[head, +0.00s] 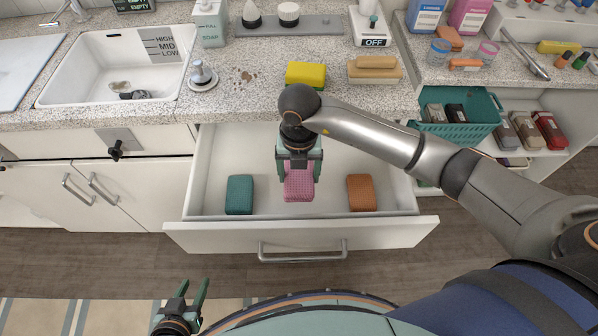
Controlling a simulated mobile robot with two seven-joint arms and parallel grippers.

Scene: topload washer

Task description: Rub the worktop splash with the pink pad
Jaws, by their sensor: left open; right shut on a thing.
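The pink pad (299,186) is in the open drawer, between a teal pad and an orange-brown pad. My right gripper (299,165) points down into the drawer and is shut on the pink pad. I cannot tell whether the pad still touches the drawer floor. The splash (247,76) shows as small brown spots on the speckled worktop (225,105), behind the drawer and left of the yellow sponge. My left gripper (187,294) is open and empty, low in front of the cabinets, away from the drawer.
The open drawer (215,222) also holds the teal pad (239,194) and orange-brown pad (361,192). Near the splash are a yellow sponge (305,74), a metal knob (202,75) and a soap bottle (210,24). A sink (62,88) lies left; a wooden-backed brush (375,69) lies right.

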